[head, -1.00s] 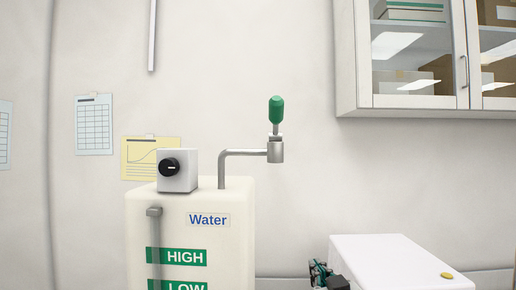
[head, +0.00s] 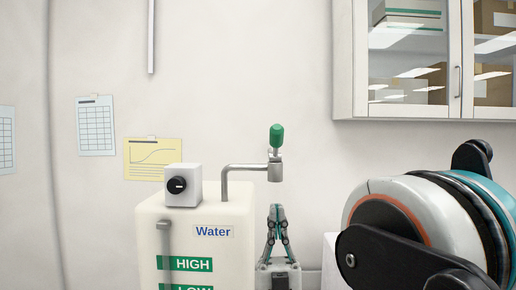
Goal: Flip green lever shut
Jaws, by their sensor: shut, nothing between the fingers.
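The green lever (head: 277,136) stands upright on top of the grey metal outlet pipe (head: 245,168) of the cream water tank (head: 210,263). My gripper (head: 277,208) is below the lever and the pipe's outlet end, pointing up. Its fingers taper together and it is shut with nothing held. It appears apart from the lever and the pipe. How near it is in depth I cannot tell.
A small white box with a black knob (head: 177,185) sits on the tank. A glass-door cabinet (head: 425,112) hangs at the upper right. My arm's large link fills the lower right and hides most of a white surface.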

